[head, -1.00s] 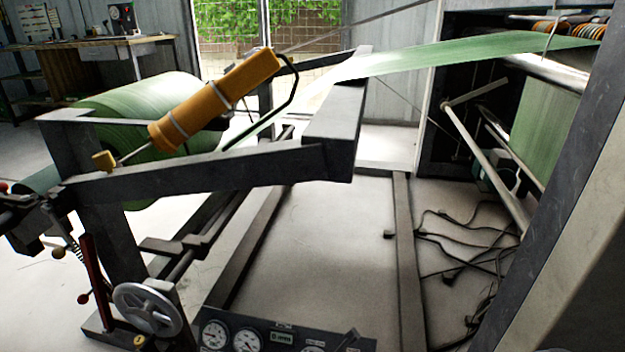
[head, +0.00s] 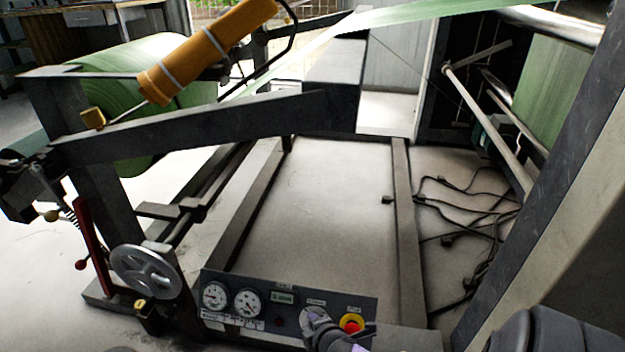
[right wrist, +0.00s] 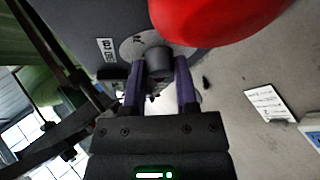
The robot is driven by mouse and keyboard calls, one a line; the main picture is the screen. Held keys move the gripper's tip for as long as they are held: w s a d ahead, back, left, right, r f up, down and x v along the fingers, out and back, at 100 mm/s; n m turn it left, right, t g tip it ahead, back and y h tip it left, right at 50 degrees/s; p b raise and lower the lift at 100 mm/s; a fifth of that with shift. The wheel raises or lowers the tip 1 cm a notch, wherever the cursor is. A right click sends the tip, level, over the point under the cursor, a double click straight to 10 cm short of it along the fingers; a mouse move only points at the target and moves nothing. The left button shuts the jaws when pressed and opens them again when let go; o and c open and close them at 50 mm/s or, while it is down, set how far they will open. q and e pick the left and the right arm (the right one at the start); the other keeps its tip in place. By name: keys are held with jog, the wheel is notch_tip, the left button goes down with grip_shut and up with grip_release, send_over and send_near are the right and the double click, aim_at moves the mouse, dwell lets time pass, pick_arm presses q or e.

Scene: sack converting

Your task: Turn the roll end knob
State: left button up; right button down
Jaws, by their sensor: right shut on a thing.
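The knob, a dark round one on a pale round plate, sits on the dark control panel (head: 237,325). In the right wrist view the knob (right wrist: 155,62) is between the two purple fingers of my right gripper (right wrist: 160,78), which is shut on it. In the head view my right gripper (head: 330,332) is at the panel's right part, covering most of the knob. I cannot read how far the knob is turned. My left gripper is not in view.
A red stop button (head: 352,324) on a yellow base is close beside my right gripper; it looms large in the right wrist view (right wrist: 215,18). Two gauges (head: 215,296) are left on the panel. A handwheel (head: 147,271) and the green roll (head: 150,65) stand left.

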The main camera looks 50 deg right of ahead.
jog(key=m, duration=0.1)
jog(key=m+t, duration=0.1)
jog(key=shift+s+a+f+m+h+b, duration=0.1)
jog(key=shift+f+m+h+b, duration=0.2)
jog(key=shift+h+b, duration=0.1)
jog(key=shift+r+m, duration=0.1)
jog(key=shift+m, duration=0.4)
jog(key=shift+m+t+h, duration=0.4)
jog(key=shift+m+t, duration=0.1)
jog(key=shift+m, duration=0.3)
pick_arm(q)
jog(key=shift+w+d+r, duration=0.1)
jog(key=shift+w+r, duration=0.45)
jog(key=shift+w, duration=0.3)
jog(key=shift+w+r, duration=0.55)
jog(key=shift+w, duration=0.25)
pick_arm(e)
jog(key=shift+a+m+t+h, duration=0.15)
jog(key=shift+m+h, duration=0.4)
jog(key=shift+m, duration=0.65)
jog(key=shift+d+m+t+h, duration=0.1)
jog(key=shift+m+t+h, duration=0.15)
jog(key=shift+m+h, duration=0.65)
jog(key=shift+m+y, duration=0.25)
jog(key=shift+m, duration=0.25)
jog(key=shift+c, duration=1.9)
grip_release()
